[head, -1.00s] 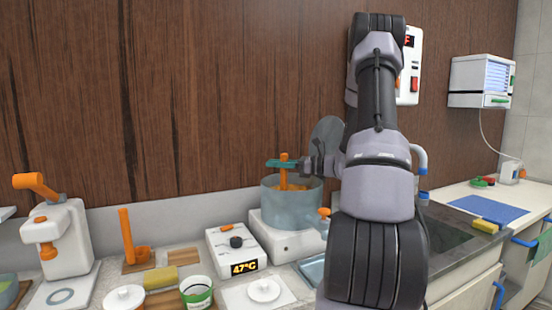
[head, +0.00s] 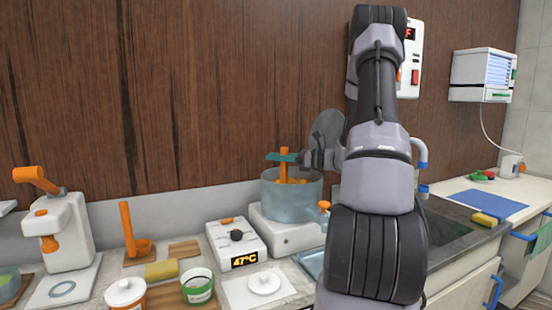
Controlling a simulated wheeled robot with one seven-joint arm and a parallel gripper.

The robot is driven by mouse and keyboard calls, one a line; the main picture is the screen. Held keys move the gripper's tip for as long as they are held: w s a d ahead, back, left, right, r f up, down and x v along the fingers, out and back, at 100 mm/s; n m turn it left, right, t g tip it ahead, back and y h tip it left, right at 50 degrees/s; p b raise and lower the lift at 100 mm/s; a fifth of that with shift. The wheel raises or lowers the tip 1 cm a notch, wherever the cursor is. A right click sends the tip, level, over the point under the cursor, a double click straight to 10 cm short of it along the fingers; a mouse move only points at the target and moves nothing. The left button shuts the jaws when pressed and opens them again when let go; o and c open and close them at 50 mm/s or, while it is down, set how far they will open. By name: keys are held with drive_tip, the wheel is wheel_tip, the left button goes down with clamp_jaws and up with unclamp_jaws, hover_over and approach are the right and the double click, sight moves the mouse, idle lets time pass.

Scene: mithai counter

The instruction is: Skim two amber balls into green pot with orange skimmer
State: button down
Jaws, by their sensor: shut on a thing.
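My gripper (head: 283,157) has teal fingers shut on the upright handle of the orange skimmer (head: 284,151), above a translucent blue-grey vat (head: 291,203). The lower end of the skimmer is hidden inside the vat. Amber pieces (head: 296,181) show just above the vat's rim; I cannot make out single balls or whether any sit on the skimmer. The green pot (head: 198,288), white with a green band, stands open at the front of the counter. What lies in it is too small to tell.
The vat stands on a white burner (head: 287,238). A temperature box reading 47°C (head: 236,243), a white lid (head: 264,283), an orange-banded pot (head: 125,295) and an upright orange holder (head: 129,232) stand left of it.

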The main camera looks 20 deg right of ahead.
wheel_tip(320, 180, up, 10)
idle(1.1)
drive_tip(key=shift+r, duration=0.15)
idle(1.6)
wheel_tip(320, 180, up, 4)
drive_tip(key=shift+f, duration=0.1)
idle(0.3)
drive_tip(key=shift+s, duration=0.1)
idle(0.3)
